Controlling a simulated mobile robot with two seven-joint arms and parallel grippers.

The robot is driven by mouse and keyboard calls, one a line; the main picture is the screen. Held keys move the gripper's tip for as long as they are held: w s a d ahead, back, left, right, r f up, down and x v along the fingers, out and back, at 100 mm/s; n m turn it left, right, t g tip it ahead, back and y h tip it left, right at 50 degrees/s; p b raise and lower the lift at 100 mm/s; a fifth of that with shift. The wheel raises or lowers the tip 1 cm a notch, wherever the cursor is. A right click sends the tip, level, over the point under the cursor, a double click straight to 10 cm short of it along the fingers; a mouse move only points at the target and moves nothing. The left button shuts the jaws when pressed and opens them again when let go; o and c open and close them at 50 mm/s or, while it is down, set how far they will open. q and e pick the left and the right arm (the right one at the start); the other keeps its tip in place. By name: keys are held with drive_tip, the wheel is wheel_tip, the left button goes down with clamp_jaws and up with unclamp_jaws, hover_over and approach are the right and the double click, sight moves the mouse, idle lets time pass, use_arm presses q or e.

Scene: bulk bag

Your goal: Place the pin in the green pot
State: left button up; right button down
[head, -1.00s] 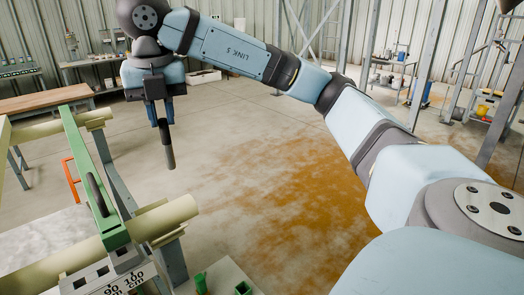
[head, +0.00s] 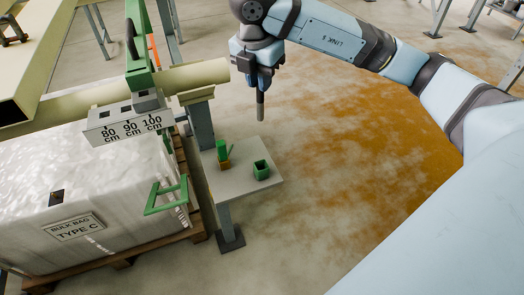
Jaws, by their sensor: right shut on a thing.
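My right gripper (head: 260,86) points down and is shut on the pin (head: 260,105), a dark grey rod that hangs upright below the fingers. The green pot (head: 262,171) is a small open square container on the right part of a small grey side table (head: 250,188). In the picture, the pin is above the pot and apart from it; its exact height over the table is hard to tell. The pin's upper end is hidden between the fingers. My left gripper is not in view.
Another green object (head: 221,150) with an orange-brown part stands on the table, left of the pot. A cream beam (head: 190,75) and a sign with cm marks (head: 128,122) are at the left, above a white bulk bag (head: 110,190). Floor to the right is clear.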

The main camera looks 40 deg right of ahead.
wheel_tip(320, 180, down, 22)
drive_tip(key=b, duration=0.1)
drive_tip(key=shift+m, duration=0.3)
drive_tip(key=shift+s+f+b, duration=0.1)
drive_tip(key=shift+b, duration=0.25)
drive_tip(key=shift+f, duration=0.1)
drive_tip(key=c, duration=1.1)
unclamp_jaws()
drive_tip(key=shift+o, duration=0.2)
